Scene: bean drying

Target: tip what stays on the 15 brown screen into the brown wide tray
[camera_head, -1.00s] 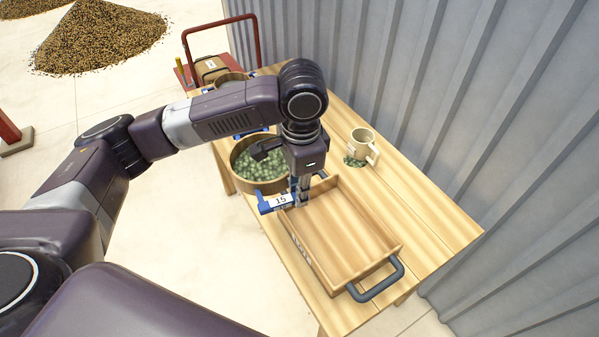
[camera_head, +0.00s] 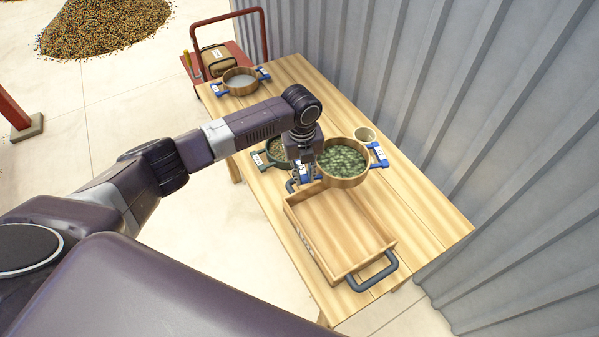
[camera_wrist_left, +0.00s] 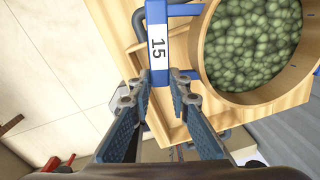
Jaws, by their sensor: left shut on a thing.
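My left gripper (camera_head: 305,174) is shut on a blue handle (camera_wrist_left: 158,75) of the screen, which carries a white 15 label (camera_wrist_left: 158,48). The round brown 15 screen (camera_head: 345,183) is held up over the table beside the far end of the tray. Green beans (camera_head: 343,160) fill it, and they also show in the wrist view (camera_wrist_left: 250,42). It looks about level. The brown wide tray (camera_head: 340,232) lies on the table nearer to me and looks empty. The far edge of the tray is partly hidden by the gripper and screen. My right gripper is out of view.
A green-handled round sieve (camera_head: 276,151) sits behind my gripper. Another round screen (camera_head: 240,81) with blue handles is at the table's far end, near a red cart (camera_head: 228,60). A corrugated wall (camera_head: 480,110) bounds the right.

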